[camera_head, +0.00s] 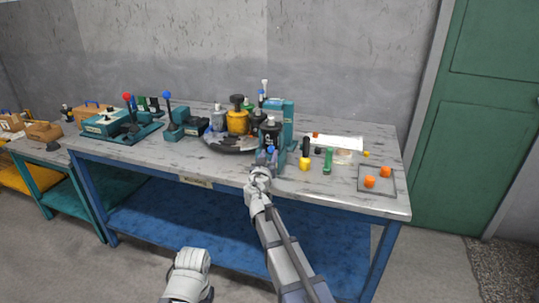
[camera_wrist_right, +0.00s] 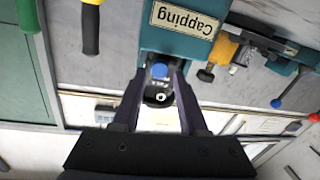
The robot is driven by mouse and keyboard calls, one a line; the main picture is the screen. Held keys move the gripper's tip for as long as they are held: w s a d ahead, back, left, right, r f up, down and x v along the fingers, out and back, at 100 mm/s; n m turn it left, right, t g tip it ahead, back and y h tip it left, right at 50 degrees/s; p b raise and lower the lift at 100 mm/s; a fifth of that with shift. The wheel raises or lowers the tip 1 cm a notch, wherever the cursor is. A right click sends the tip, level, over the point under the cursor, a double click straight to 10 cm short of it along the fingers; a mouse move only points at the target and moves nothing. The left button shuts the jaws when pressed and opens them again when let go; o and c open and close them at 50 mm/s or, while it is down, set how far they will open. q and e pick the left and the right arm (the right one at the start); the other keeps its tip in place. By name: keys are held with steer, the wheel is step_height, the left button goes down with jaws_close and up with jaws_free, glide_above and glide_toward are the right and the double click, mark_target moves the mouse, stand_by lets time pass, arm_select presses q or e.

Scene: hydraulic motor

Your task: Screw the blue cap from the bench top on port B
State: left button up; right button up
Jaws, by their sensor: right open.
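My right gripper (camera_head: 262,166) is at the front edge of the bench, just below the black motor (camera_head: 270,131) in the teal stand. In the right wrist view my right gripper (camera_wrist_right: 159,76) is open, its two dark fingers apart. A small blue cap (camera_wrist_right: 158,70) shows between the fingertips, in front of the teal stand (camera_wrist_right: 185,42) labelled "Capping". I cannot tell whether the fingers touch it. A dark round part with a light centre (camera_wrist_right: 160,97) sits beside the cap. The port letters are not readable.
A yellow-and-black tool (camera_head: 305,154) and a green part (camera_head: 328,160) stand right of the stand. A yellow pot (camera_head: 237,122) and teal fixtures (camera_head: 118,122) stand left.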

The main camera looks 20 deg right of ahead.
steer(key=shift+v, duration=1.1)
steer(key=o, duration=0.6)
steer(key=shift+c, duration=0.2)
steer(key=shift+v, duration=2.95)
steer(key=shift+s, duration=0.15)
steer(key=v, duration=0.7)
steer(key=shift+s+a, duration=0.15)
steer(key=shift+s, duration=0.1)
